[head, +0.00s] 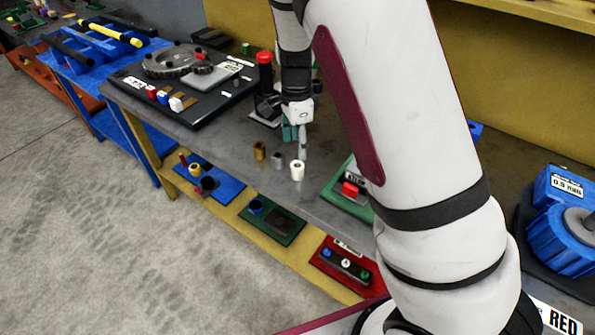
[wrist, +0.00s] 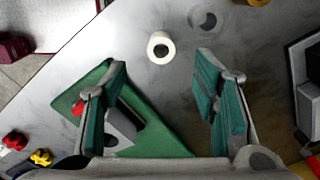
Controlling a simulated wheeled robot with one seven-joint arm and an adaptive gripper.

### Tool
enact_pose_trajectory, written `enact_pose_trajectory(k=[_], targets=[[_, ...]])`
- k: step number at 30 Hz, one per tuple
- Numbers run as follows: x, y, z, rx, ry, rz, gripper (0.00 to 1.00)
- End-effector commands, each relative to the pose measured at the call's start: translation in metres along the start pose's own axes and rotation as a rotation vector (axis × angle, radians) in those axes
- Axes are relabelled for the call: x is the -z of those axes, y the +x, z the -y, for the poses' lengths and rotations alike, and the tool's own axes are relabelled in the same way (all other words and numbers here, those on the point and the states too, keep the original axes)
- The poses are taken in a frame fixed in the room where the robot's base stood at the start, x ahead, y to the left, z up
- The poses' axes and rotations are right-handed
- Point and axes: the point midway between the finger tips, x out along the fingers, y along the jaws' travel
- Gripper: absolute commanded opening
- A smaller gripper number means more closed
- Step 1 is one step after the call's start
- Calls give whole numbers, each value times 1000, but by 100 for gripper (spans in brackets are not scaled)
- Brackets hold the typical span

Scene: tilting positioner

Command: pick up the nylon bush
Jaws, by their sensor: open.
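The nylon bush, a short white ring (head: 298,169), stands on the grey bench near its front edge. In the wrist view the white bush (wrist: 160,47) shows its dark bore, beyond the fingertips and between their lines. My gripper (head: 296,136) is above the bench, behind the bush in the head view. The wrist view shows my gripper (wrist: 160,95) open, with teal pads wide apart and nothing between them. A grey bush (head: 277,160) and a bronze bush (head: 259,150) stand to the left of the white one.
A green plate (wrist: 158,138) with a red part and a grey block lies under the open jaws. A red-topped black post (head: 264,75) stands behind the bushes. A dark board with a round dial (head: 172,62) is farther left. Coloured trays lie on the lower shelf.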

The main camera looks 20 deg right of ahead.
Motion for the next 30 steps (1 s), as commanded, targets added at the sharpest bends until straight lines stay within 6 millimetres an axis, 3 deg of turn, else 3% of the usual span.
enact_pose_trajectory(k=[6, 14, 21, 30], targets=[[0, 38, 0, -2, -1, 1, 54], [1, 55, 0, -1, -1, 0, 54], [3, 89, 0, -3, -3, 0, 54], [2, 102, 1, 1, -2, 1, 54]])
